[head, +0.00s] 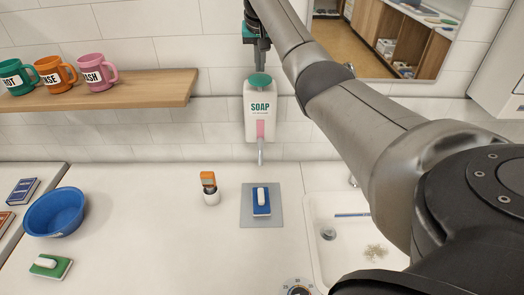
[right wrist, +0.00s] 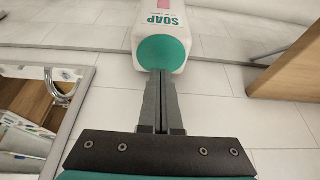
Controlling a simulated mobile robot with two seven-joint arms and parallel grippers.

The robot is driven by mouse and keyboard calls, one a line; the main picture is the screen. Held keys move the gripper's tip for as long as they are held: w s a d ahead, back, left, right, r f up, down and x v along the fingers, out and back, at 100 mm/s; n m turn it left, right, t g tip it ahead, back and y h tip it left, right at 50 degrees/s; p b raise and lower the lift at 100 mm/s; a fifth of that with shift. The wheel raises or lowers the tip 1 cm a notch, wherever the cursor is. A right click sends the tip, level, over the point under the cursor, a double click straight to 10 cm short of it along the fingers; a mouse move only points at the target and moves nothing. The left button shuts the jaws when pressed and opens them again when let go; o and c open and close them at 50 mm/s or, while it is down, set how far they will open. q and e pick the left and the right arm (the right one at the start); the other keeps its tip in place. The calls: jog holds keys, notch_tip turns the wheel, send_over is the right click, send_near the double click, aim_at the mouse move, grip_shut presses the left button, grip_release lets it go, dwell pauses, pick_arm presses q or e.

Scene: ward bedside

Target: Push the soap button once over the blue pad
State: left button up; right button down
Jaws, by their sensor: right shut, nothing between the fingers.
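The white soap dispenser (head: 257,124) hangs on the tiled wall, with a green button (head: 260,80) on top and a spout pointing down. The blue pad (head: 262,209), with a white piece on top, lies on a grey mat (head: 247,217) on the counter below the spout. My right gripper (head: 261,62) is shut and empty, fingertips down just above the button. In the right wrist view the fingertips (right wrist: 161,74) overlap the edge of the green button (right wrist: 163,50); I cannot tell whether they touch. My left gripper is not in view.
A wooden shelf (head: 120,95) with three mugs is left of the dispenser. A blue bowl (head: 55,212), a green pad (head: 51,267) and a white holder with an orange top (head: 209,187) stand on the counter. A sink (head: 340,245) is at right, a mirror above it.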

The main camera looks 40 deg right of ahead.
aim_at(260, 78)
jog(key=shift+f, duration=0.1)
jog(key=shift+f+b, duration=0.3)
jog(key=shift+f, duration=1.25)
jog(key=shift+r+p, duration=0.8)
jog(key=shift+r, duration=0.8)
notch_tip(260, 78, up, 6)
dwell(0.4)
